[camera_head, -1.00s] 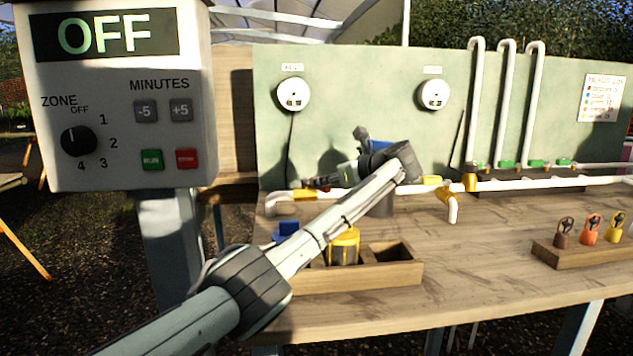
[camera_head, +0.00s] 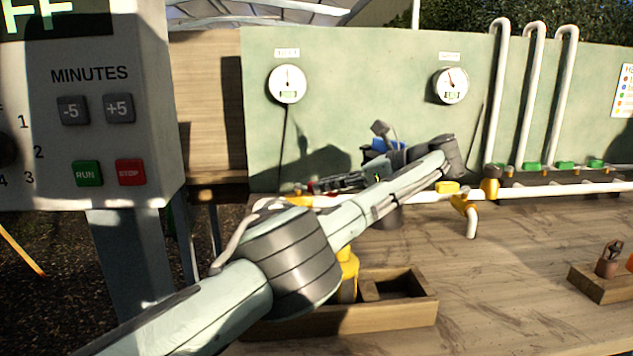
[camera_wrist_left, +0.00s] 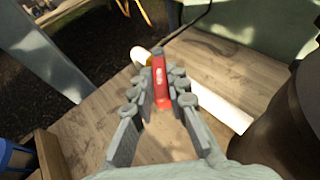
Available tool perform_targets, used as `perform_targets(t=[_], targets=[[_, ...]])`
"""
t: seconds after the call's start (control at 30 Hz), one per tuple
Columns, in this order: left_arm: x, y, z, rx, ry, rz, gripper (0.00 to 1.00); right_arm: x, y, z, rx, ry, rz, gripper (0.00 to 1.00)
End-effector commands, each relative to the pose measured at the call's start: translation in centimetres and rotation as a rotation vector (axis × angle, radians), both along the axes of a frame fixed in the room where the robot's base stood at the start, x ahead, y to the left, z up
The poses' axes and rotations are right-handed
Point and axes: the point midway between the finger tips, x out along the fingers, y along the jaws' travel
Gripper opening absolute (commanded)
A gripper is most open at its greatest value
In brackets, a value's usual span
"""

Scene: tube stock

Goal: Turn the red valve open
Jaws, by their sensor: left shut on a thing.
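The red valve handle (camera_wrist_left: 160,82) is upright between the fingers of my left gripper (camera_wrist_left: 158,92) in the left wrist view. It sits over a white pipe (camera_wrist_left: 222,108) that runs across the wooden bench. In the head view my left gripper (camera_head: 322,185) is at the left part of the bench, close to the pipe and a yellow fitting (camera_head: 300,200). It is shut on the handle. My forearm hides part of the pipe there. My right gripper is not in view.
Two round gauges (camera_head: 287,84) (camera_head: 451,85) are on the green back panel (camera_head: 370,70). A control box (camera_head: 95,110) with RUN and STOP buttons stands at left. The bench's right middle is clear.

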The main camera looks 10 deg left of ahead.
Motion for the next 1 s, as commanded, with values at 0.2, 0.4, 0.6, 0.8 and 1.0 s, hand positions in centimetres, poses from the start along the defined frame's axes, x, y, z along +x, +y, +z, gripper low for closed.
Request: perform_targets(t=[0.2, 0.4, 0.6, 0.8, 1.0], targets=[[-0.11, -0.32, 0.2, 0.001, -0.005, 0.001, 0.0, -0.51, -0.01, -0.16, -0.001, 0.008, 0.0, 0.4], [-0.12, -0.3, 0.19, 0.001, -0.005, 0.002, 0.0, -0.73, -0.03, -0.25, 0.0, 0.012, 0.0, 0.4], [-0.15, -0.28, 0.14, 0.001, -0.003, 0.002, 0.33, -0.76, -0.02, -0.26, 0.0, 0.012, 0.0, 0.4], [-0.17, -0.27, 0.07, 0.0, -0.001, 0.003, 0.36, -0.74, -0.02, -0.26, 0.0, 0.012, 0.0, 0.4], [-0.18, -0.25, 0.03, 0.0, -0.001, 0.004, 0.36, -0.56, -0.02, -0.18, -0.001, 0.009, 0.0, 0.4]])
